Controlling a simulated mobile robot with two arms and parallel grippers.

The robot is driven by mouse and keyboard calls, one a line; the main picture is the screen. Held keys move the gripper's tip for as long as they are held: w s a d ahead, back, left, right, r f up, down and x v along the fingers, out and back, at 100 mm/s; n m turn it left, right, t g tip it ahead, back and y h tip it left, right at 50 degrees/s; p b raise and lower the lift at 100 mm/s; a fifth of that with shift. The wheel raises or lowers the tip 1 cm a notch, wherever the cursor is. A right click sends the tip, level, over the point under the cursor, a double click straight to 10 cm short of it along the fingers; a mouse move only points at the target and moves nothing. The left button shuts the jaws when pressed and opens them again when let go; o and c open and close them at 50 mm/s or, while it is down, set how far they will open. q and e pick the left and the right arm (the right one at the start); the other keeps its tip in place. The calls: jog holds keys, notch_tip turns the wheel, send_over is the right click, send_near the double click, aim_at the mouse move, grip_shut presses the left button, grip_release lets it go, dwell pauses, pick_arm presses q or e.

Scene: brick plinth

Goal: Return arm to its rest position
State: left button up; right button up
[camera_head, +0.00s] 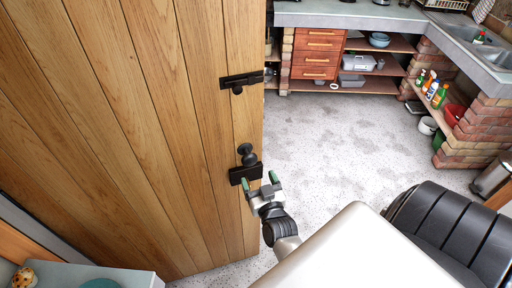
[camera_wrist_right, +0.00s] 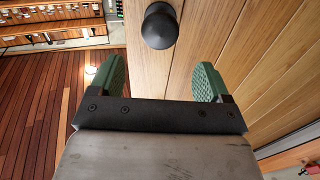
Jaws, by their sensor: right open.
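My right gripper (camera_head: 260,183) is open and empty beside the wooden door (camera_head: 155,110). Its two green-padded fingers stand apart near the dark door knob (camera_head: 246,154). In the right wrist view the open fingers (camera_wrist_right: 155,75) show with the round knob (camera_wrist_right: 160,26) beyond and between them, and a gap shows between knob and fingers. The door's plank face (camera_wrist_right: 225,35) fills the right of that view. My left gripper is in neither view.
A black latch (camera_head: 241,81) is on the door above the knob. A counter (camera_head: 350,15) with drawers and brick supports stands at the back, with a sink (camera_head: 480,42) at right. The speckled floor (camera_head: 345,140) between is clear. A small table (camera_head: 60,272) is at bottom left.

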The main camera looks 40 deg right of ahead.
dwell(0.5)
jog(key=s+a+f+n+g+y+b, duration=0.1)
jog(key=s+a+f+g+y+b, duration=0.15)
jog(key=f, duration=0.75)
jog(key=s+a+f+n+g+y+b, duration=0.15)
jog(key=s+a+f, duration=0.25)
jog(key=f, duration=0.7)
jog(key=s+a+f+n+g+y+b, duration=0.1)
jog(key=s+a+f+g+y+b, duration=0.15)
jog(key=f, duration=0.75)
jog(key=s+f+n+g+b, duration=0.1)
jog(key=s+f+g, duration=0.3)
jog(key=s+f, duration=0.6)
jog(key=s+d+f+n+g+b, duration=0.1)
jog(key=s+f+g+b, duration=0.3)
jog(key=s+f, duration=0.6)
jog(key=s+g, duration=0.1)
jog(key=s, duration=0.6)
jog(key=shift+s+n+h, duration=0.3)
jog(key=shift+n+h, duration=0.05)
jog(key=shift+g, duration=0.25)
